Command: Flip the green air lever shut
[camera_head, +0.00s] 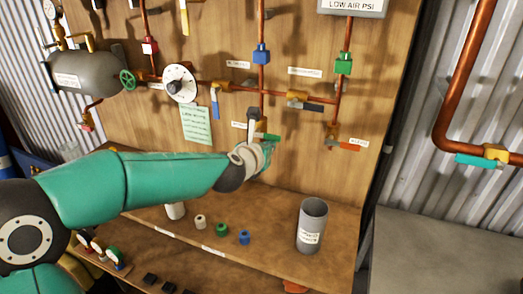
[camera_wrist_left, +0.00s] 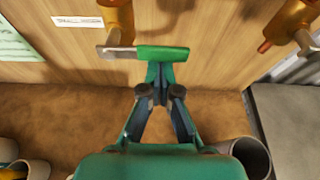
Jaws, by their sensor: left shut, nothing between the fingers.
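The green air lever (camera_wrist_left: 162,53) lies level in the left wrist view, crosswise below a brass valve body (camera_wrist_left: 118,22), with its bare metal end at the left. In the head view the lever (camera_head: 268,137) shows just above my left gripper (camera_head: 266,148), at the foot of a vertical pipe on the wooden board. My left gripper (camera_wrist_left: 160,78) is shut and empty. Its fingertips are right at the lever's lower edge in the wrist view; I cannot tell whether they touch it. My right gripper is not in view.
An orange-red lever (camera_head: 347,145) sits to the right and a blue one (camera_head: 216,110) to the upper left. Below, the shelf (camera_head: 275,217) carries a grey cup (camera_head: 312,226) and small coloured caps. A teal-handled valve (camera_head: 477,160) is at far right.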

